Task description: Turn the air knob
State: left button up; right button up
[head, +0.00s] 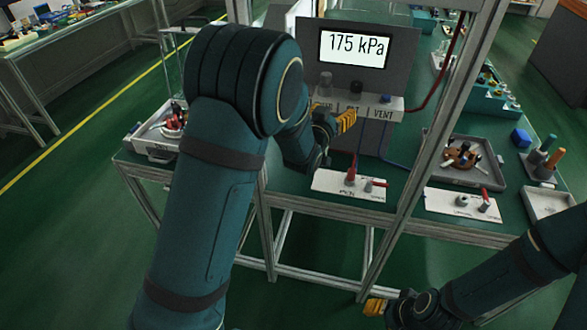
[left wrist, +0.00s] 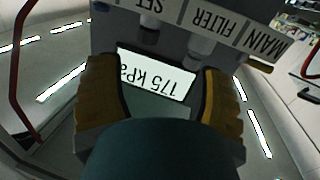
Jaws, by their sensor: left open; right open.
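A grey panel with a display (head: 354,48) reading 175 kPa stands at the back of the bench. Its ledge (head: 385,107) has labels including SET and VENT. In the left wrist view, the display (left wrist: 157,77) appears upside down between the fingers, below the MAIN FILTER and SET labels. My right gripper (head: 376,306) is open and empty, low in front of the bench.
A white plate with a red lever (head: 351,175) lies below the panel, with another lever plate (head: 461,203) to the right. An aluminium post (head: 430,150) rises between my arms.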

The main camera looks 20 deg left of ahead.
pick_arm(q)
jog(key=s+a+f+n+g+y+b, duration=0.1)
jog(key=s+a+f+n+g+y, duration=0.1)
jog(key=f+n, duration=0.6)
jog(key=s+a+f+n+g+y+b, duration=0.1)
jog(key=s+a+f+n+g, duration=0.4)
jog(key=f+n, duration=0.4)
jog(key=shift+a+n+g+y, duration=0.35)
jog(key=shift+a+n, duration=0.35)
jog(key=shift+n, duration=2)
jog(key=shift+s, duration=0.1)
jog(key=s+d+f+m+g+h, duration=0.2)
jog(key=s+d+f+m, duration=0.2)
jog(key=s+m, duration=0.3)
jog(key=s+d+f+m+g+h, duration=0.2)
jog(key=s+d+f+m, duration=0.3)
jog(key=s, duration=0.5)
jog(key=s+d+f+m+g+h, duration=0.2)
jog(key=s+d+f+m+g, duration=0.2)
jog(key=s+m, duration=0.5)
notch_tip(320, 180, down, 2)
jog(key=shift+s+d, duration=0.15)
jog(key=shift+s, duration=0.2)
